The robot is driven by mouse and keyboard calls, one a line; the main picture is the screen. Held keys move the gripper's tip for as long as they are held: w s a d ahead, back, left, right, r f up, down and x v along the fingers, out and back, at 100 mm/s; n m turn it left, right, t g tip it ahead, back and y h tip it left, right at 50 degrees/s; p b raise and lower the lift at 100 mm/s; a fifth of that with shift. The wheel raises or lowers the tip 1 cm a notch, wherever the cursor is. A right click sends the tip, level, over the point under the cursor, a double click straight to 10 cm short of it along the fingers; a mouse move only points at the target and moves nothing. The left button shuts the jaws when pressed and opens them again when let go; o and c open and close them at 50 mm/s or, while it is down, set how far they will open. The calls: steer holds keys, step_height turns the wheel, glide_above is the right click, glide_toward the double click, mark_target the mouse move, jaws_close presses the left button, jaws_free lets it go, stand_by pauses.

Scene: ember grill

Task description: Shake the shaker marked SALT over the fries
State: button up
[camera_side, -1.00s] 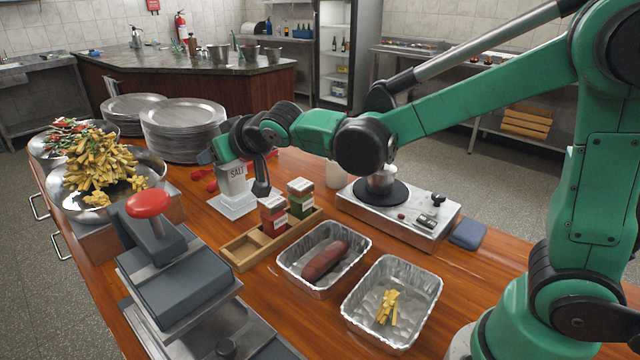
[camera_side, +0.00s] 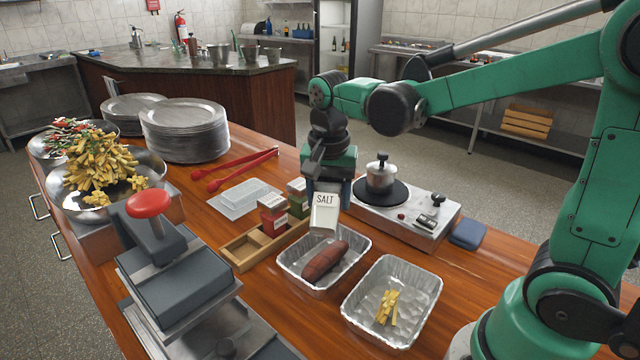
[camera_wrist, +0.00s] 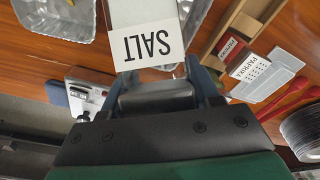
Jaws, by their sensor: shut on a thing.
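My gripper (camera_side: 328,188) is shut on the white shaker marked SALT (camera_side: 324,214). It holds the shaker in the air above the back right edge of the foil tray with the sausage. In the wrist view the SALT shaker (camera_wrist: 146,36) sits between the fingers with its label facing the camera. A few fries (camera_side: 388,308) lie in the front right foil tray (camera_side: 432,290). The shaker is behind and to the left of them, not over them. A big heap of fries (camera_side: 98,165) fills a metal bowl at the far left.
A sausage (camera_side: 325,262) lies in the other foil tray (camera_side: 290,278). A wooden rack (camera_side: 243,246) holds a red shaker (camera_side: 272,215) and a green one. A hot plate (camera_side: 410,222) with a pot (camera_side: 381,176) stands right. Red tongs (camera_side: 240,167) lie behind. A press (camera_side: 180,270) stands front left.

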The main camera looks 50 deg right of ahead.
steer(key=s+m+y, duration=0.1)
steer(key=s, duration=0.1)
steer(key=s+f+m+g+y, duration=0.1)
steer(key=s+y, duration=0.1)
steer(key=s+m+y, duration=0.1)
steer(key=m+y, duration=0.1)
steer(key=shift+s+a+f+g, duration=0.25)
steer(key=shift+s+a+g, duration=0.05)
steer(key=shift+s, duration=0.1)
steer(key=s+a+r+m+t+y, duration=0.1)
steer(key=s+a+m+y, duration=0.3)
steer(key=s, duration=0.4)
steer(key=n+y, duration=0.1)
glide_above(382, 313)
steer(key=shift+f, duration=2.55)
steer(key=shift+r, duration=0.1)
step_height(382, 313, up, 5)
steer(key=shift+f, duration=0.1)
